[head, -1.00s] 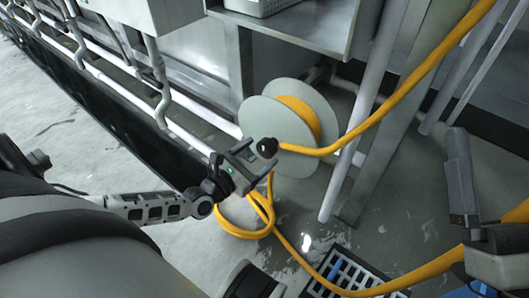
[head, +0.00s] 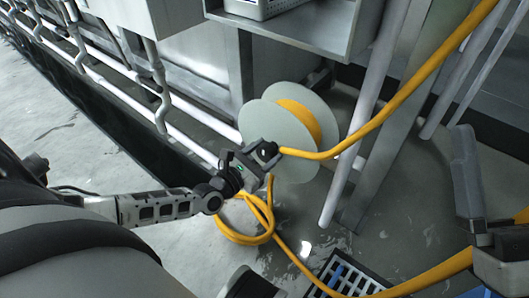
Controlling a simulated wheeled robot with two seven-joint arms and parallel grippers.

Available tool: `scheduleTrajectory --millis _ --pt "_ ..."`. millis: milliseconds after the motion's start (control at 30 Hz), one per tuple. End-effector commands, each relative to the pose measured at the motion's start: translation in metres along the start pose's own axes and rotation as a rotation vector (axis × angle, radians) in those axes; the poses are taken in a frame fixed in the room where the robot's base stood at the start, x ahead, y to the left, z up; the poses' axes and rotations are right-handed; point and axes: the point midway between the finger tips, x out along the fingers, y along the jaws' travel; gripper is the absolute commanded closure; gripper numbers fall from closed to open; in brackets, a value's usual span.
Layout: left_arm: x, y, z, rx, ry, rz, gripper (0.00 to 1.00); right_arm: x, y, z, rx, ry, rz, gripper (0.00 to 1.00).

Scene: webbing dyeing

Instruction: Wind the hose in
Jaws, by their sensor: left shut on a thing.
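The pale reel (head: 265,120) stands low beside the frame post, with some yellow hose (head: 298,118) wound on its core. A dark round knob (head: 266,151) sits in front of the reel's near disc. My left gripper (head: 262,150) is shut on this knob, and its fingers hide part of it. Loose yellow hose (head: 240,238) lies in loops on the floor below the reel. Another length of hose runs from beside the knob up to the top right; whether it joins the knob I cannot tell.
A floor drain grate (head: 345,275) lies at the bottom, with hose crossing it to the right. White pipes and a slanted metal post (head: 385,150) stand right of the reel. A metal shelf (head: 290,30) overhangs above. The floor at left is clear.

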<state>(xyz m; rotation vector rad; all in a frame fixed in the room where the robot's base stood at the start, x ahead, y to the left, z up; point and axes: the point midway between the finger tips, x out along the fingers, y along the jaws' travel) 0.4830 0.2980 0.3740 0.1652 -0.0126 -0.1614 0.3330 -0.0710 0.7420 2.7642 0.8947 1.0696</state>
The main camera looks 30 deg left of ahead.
Motion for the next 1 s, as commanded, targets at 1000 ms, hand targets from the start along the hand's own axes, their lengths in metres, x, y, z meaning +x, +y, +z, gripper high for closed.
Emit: scheduleTrajectory --millis 1000 --pt "-0.001 -0.005 0.001 0.780 0.068 -0.014 0.73 -0.025 -0.003 0.054 0.402 -0.405 0.140 0.00"
